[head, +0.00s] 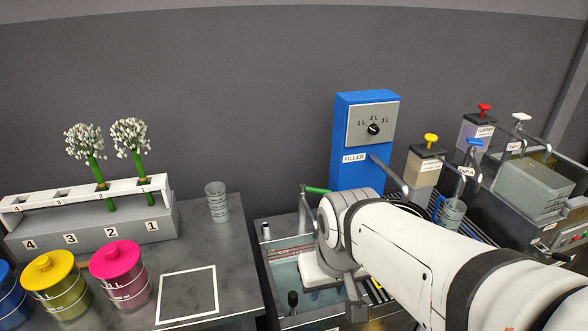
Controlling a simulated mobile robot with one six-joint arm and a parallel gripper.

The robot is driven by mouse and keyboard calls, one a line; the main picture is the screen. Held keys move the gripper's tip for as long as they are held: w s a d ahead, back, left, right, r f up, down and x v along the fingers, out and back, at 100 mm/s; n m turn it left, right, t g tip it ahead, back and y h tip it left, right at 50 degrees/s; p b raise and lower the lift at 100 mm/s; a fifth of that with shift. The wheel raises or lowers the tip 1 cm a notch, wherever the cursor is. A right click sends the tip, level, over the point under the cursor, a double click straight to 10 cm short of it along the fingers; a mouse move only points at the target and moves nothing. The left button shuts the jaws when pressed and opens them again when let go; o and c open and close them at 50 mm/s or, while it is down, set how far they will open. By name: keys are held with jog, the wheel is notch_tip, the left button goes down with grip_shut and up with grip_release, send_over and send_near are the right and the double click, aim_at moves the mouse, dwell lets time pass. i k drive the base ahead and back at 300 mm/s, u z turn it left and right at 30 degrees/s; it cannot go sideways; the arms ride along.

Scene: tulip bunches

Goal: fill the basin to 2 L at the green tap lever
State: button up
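The green tap lever (317,190) sticks out to the left of my arm, beside a metal tap post (303,212). Below it is a basin (266,262) with pale water or a wet-looking bottom; its right part is hidden by my arm. The blue filler box (345,110) stands behind, with a dial (374,129) marked 1 L, 2 L and 3 L; the pointer is too small to read surely. My gripper (318,268) hangs low over the basin, mostly hidden by my wrist. I cannot tell its finger opening or whether it touches anything.
A clear cup (217,202) stands on the left counter, near a white square outline (187,318). Pink (118,272) and yellow (55,285) lidded jars and a numbered rack (95,228) with two white flower bunches are further left. Dispensers (425,170) and a grey tub (535,190) stand right.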

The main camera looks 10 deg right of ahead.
aim_at(303, 189)
jog(key=z, duration=2.35)
jog(key=k, duration=0.9)
jog(key=u, duration=0.7)
jog(key=i, duration=1)
jog(key=u, duration=0.1)
